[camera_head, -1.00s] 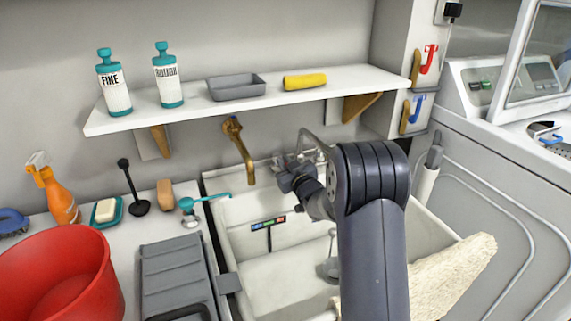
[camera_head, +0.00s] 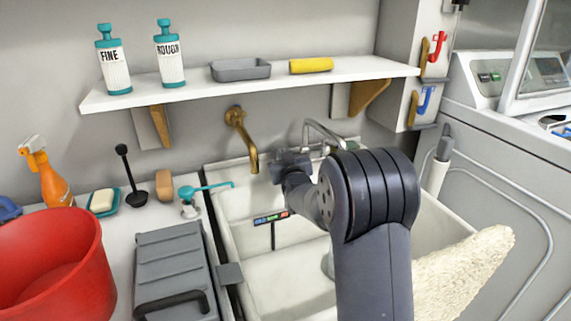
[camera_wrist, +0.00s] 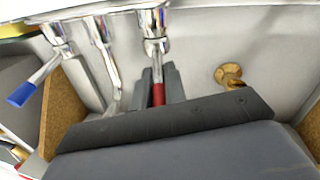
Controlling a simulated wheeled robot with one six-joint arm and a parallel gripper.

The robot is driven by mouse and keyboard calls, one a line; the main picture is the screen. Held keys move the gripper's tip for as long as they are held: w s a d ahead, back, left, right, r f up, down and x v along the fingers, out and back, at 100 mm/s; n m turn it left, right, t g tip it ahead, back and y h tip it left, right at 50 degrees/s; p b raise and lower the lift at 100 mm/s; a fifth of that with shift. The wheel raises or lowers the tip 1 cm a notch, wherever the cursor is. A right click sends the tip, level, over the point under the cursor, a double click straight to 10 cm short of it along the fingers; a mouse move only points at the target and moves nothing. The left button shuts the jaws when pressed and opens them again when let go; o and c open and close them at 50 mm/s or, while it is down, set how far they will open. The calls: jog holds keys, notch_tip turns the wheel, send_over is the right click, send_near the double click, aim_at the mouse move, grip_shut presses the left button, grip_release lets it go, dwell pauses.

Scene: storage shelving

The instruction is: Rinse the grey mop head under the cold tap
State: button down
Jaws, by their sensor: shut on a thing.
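My gripper (camera_wrist: 160,80) is shut on the red lever (camera_wrist: 158,94) of a chrome tap (camera_wrist: 152,28) in the wrist view. A blue lever (camera_wrist: 22,94) stands free at the left there. In the head view my gripper (camera_head: 290,163) is at the sink's back wall, beside the chrome spout (camera_head: 322,130), and the arm hides part of the tap. No clearly grey mop head shows; a cream shaggy piece (camera_head: 468,272) lies over the right of the sink (camera_head: 290,268), partly behind my arm.
A brass spout (camera_head: 242,140) is left of my gripper. A shelf (camera_head: 200,92) with bottles and a grey tray (camera_head: 240,69) hangs above. The counter at left holds a red bucket (camera_head: 60,265), a ridged grey box (camera_head: 172,255) and an orange spray bottle (camera_head: 50,178).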

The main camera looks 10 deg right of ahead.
jog(key=shift+a+r+m+h, duration=0.1)
jog(key=shift+r+m+h, duration=0.05)
jog(key=shift+m+h, duration=0.15)
jog(key=c, duration=1.5)
grip_release()
jog(key=shift+o, duration=0.2)
jog(key=shift+s, duration=0.1)
jog(key=s, duration=1)
jog(key=shift+s+a, duration=0.15)
jog(key=shift+s, duration=0.15)
